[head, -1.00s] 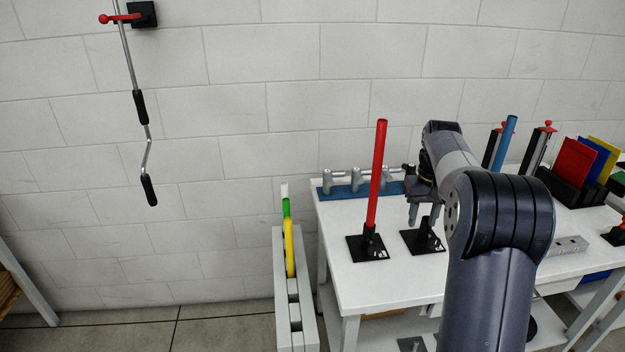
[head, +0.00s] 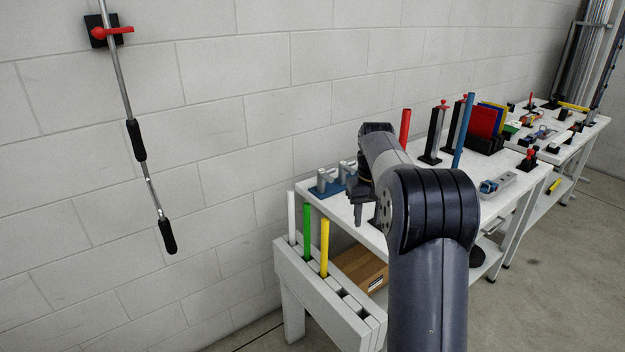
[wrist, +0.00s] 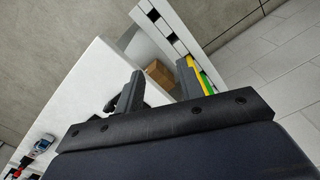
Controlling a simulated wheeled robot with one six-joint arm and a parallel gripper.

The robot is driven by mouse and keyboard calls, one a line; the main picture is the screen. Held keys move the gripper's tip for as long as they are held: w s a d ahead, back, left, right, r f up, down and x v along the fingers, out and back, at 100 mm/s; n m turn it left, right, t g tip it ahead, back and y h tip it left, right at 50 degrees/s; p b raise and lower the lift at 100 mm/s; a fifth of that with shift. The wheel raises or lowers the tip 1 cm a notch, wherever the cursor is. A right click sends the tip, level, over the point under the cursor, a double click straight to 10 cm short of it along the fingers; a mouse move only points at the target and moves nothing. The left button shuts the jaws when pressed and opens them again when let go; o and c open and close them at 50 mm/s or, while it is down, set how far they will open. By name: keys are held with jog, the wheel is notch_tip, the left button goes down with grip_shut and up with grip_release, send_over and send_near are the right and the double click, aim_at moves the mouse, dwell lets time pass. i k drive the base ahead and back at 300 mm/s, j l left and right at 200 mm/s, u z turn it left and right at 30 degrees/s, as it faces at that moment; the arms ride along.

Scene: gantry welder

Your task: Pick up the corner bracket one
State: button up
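I cannot pick out a corner bracket for certain in any view. A grey metal piece with a blue part (head: 491,186) lies on the white workbench (head: 345,213), right of my arm, but I cannot tell whether it is a bracket. My gripper (head: 358,222) points down over the bench's near left end, in front of the blue-based clamp rack. In the wrist view my gripper (wrist: 160,72) has its two fingers well apart with nothing held between them. My arm hides part of the bench.
A slotted white rack (head: 345,315) holds white, green and yellow rods at the bench's left end. A cardboard box (head: 360,268) sits on the lower shelf. A red tube (head: 405,125) and blue tube (head: 462,130) stand upright. Floor at right is clear.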

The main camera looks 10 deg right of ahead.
aim_at(322, 174)
jog(key=i+j+z, duration=0.25)
jog(key=j, duration=0.35)
jog(key=i+j+z, duration=0.1)
jog(key=i+j, duration=0.15)
jog(key=i+j+z, duration=0.1)
jog(key=j, duration=0.3)
jog(key=i+j+z, duration=0.15)
jog(key=j, duration=0.2)
jog(key=i+j+z, duration=0.1)
jog(key=i, duration=0.7)
